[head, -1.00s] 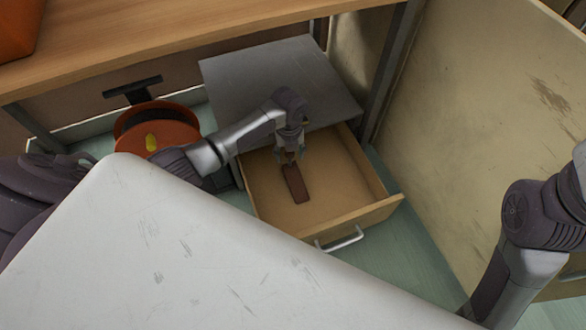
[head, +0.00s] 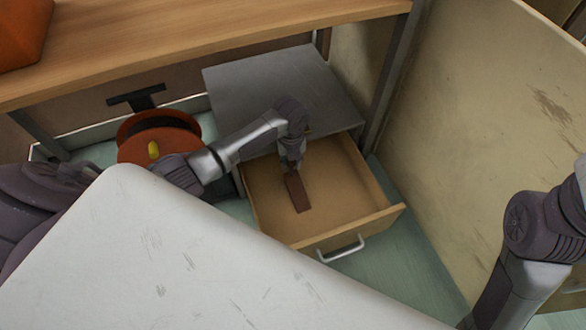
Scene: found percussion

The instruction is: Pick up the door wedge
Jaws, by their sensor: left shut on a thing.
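The door wedge (head: 298,194) is a dark reddish-brown, long narrow piece in the open wooden drawer (head: 342,191). My left gripper (head: 291,168) reaches down into the drawer from above and is shut on the wedge's far end. The fingertips are small and partly hidden in this view. I cannot tell whether the wedge still touches the drawer floor. My right arm shows at the right edge, but its gripper is out of view.
A grey cabinet top (head: 285,88) sits behind the drawer, under a wooden desk (head: 200,45). An orange reel-like object (head: 190,122) stands left of the cabinet. A white panel (head: 150,260) fills the lower left foreground. A beige scuffed panel (head: 480,130) stands at the right.

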